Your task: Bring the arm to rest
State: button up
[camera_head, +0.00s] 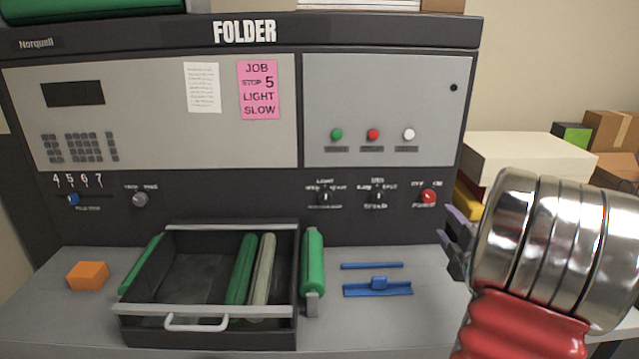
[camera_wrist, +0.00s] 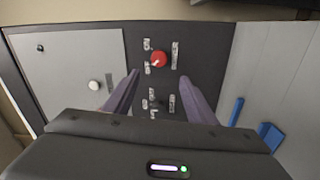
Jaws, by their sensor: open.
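My gripper (camera_head: 456,243) is at the right in the head view, in front of the folder's lower right panel, with my arm's metal and red links beside it. In the wrist view, my gripper (camera_wrist: 160,95) shows two purple fingers spread apart with nothing between them. The folder machine (camera_head: 390,32) stands behind. Its red power knob (camera_head: 428,196) shows just above the gripper, and the knob also shows beyond the fingertips in the wrist view (camera_wrist: 158,59). I cannot tell the exact gap, but no contact is visible.
A dark tray (camera_head: 205,337) with green and pale rollers sits on the grey bench. Blue parts (camera_head: 377,288) lie to the right, an orange block (camera_head: 88,275) to the left. Boxes and a white stack (camera_head: 525,158) stand behind my arm.

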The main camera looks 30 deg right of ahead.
jog(key=s+f+m+g, duration=0.2)
jog(key=f+m, duration=0.1)
jog(key=s+f+m+g, duration=0.3)
jog(key=f, duration=0.1)
jog(key=s+f+m+g, duration=0.3)
jog(key=f+m, duration=0.1)
jog(key=shift+s+d+f, duration=0.2)
jog(key=shift+s, duration=0.05)
jog(key=a, duration=0.1)
jog(key=a+m+g, duration=0.1)
jog(key=a+y, duration=0.1)
jog(key=a, duration=0.1)
jog(key=shift+s+f+m+g, duration=0.2)
jog(key=shift+s+m+g, duration=0.05)
jog(key=shift+m+g, duration=0.15)
jog(key=a+r+y, duration=0.2)
jog(key=a+r, duration=0.2)
jog(key=a, duration=1.2)
jog(key=a+r+n+y, duration=0.1)
jog(key=a+r+y, duration=0.2)
jog(key=a, duration=1.3)
jog(key=s+a+r+y, duration=0.1)
jog(key=a+r+y, duration=0.2)
jog(key=a, duration=1.3)
jog(key=shift+a+r+n, duration=0.2)
jog(key=shift+r+n, duration=0.1)
jog(key=shift+r, duration=0.6)
